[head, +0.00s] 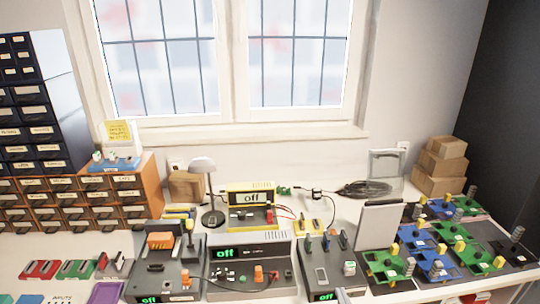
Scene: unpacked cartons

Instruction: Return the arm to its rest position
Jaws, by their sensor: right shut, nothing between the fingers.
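Only a small grey tip of my right gripper (342,296) shows at the bottom edge, in front of the right grey device (318,270). It is shut with nothing visible in it, and the rest of the right arm is out of view. My left gripper is not in view.
Devices with green "off" displays, including the middle one (250,262) and left one (160,275), crowd the white table. Green and blue boards (388,265) lie at right. A desk lamp (207,190), drawer cabinets (75,200) and cartons (440,165) stand behind.

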